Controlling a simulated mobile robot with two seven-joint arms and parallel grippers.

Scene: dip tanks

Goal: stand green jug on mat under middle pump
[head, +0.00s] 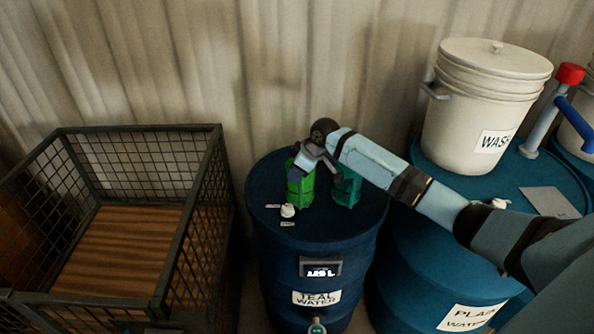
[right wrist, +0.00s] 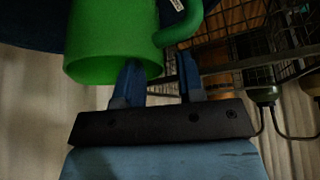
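The green jug (head: 299,187) stands on top of the left blue drum, beside a teal jug (head: 347,188). My right gripper (head: 312,158) is over the green jug's top, partly hiding it. In the right wrist view the green jug (right wrist: 112,40) fills the top, with its handle (right wrist: 183,32) to the right. My right fingers (right wrist: 157,75) are apart; one overlaps the jug's edge and the other is near the handle. I see no clear grip. A grey mat (head: 550,201) lies on the right drum near a red-topped pump (head: 569,75). I cannot tell which pump is the middle one.
The left drum (head: 315,250) is labelled TEAL WATER and has a white cap (head: 288,210) on top. The right drum (head: 415,275) carries a white WASH bucket (head: 480,110). A wire-mesh crate (head: 215,165) stands at the left. A corrugated wall is behind.

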